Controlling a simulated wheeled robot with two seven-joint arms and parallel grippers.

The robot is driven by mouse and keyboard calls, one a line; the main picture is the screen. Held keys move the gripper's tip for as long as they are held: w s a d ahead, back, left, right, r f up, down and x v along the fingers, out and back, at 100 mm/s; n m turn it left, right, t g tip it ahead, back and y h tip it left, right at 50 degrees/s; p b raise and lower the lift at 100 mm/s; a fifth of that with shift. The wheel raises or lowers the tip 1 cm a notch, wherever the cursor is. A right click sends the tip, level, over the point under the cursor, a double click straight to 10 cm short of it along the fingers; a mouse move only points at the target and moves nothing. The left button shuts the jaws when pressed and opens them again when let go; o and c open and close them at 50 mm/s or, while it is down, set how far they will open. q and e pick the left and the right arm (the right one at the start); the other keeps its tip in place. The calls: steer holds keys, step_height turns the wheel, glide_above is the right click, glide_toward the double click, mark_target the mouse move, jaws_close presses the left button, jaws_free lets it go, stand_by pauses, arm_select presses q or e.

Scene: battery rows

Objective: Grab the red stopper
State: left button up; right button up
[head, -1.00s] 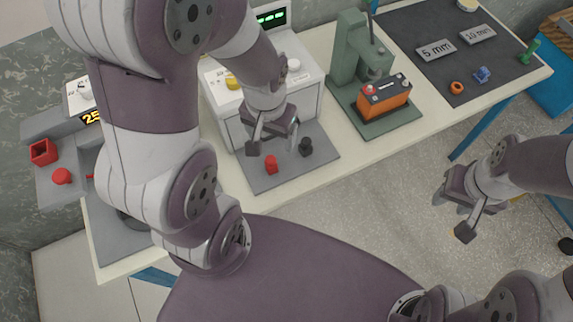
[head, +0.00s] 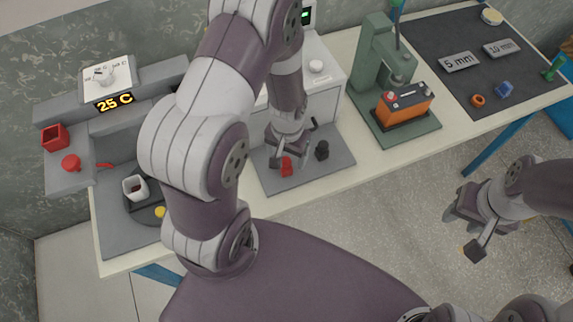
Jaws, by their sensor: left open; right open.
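A small red piece (head: 286,168) stands on the grey mat in front of the white unit, with a black one (head: 322,151) to its right. A round red knob-like piece (head: 71,163) sits on the grey ledge at the far left. I cannot tell for sure which red piece is the stopper. My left gripper (head: 288,159) is open, right at the small red piece on the mat, with its fingers close around the top. I cannot tell whether they touch it. My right gripper (head: 474,228) is open and empty, over the floor beyond the table's front edge.
A red open box (head: 54,137) stands behind the round red piece. A white cup (head: 135,187) sits in the grey station under the 25 C display (head: 114,102). An orange battery (head: 404,106) rests on the green press (head: 376,60). A dark mat (head: 440,35) holds small parts.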

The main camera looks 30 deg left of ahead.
mark_target(286, 160)
arm_select(q)
steer(key=f, duration=0.3)
steer(key=shift+s+a+f, duration=0.1)
steer(key=shift+a+f, duration=0.05)
steer(key=shift+a, duration=0.05)
steer(key=c, duration=1.1)
